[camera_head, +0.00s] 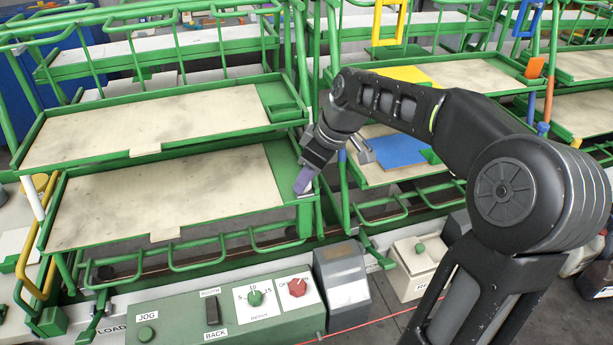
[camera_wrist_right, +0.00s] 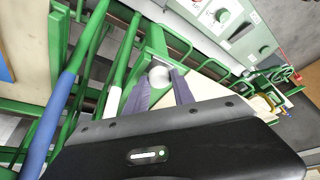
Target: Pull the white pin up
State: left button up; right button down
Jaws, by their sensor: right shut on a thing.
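My right gripper (camera_head: 303,181) is at the right front corner of the near green rack shelf. In the right wrist view, its two purple fingers (camera_wrist_right: 160,92) are on either side of a white round end (camera_wrist_right: 160,76), which appears to be the top of the white pin. The gripper is shut on it. In the head view the fingers hide this pin, and how far it stands up cannot be told. Another white pin (camera_head: 33,198) stands at the left front corner of the same rack. My left gripper is not in view.
The near shelf board (camera_head: 165,195) is bare. A green control panel (camera_head: 220,312) with knobs lies in front. Green rails surround the corner.

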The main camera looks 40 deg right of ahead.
dwell(0.8)
notch_tip(320, 180, up, 3)
jog(key=shift+r+p, duration=0.2)
jog(key=shift+p, duration=0.65)
jog(key=shift+w, duration=0.1)
jog(key=c, duration=1.1)
grip_release()
jog(key=shift+f, duration=0.1)
jog(key=b+v, duration=0.1)
jog(key=v, duration=0.7)
jog(key=shift+f, duration=0.1)
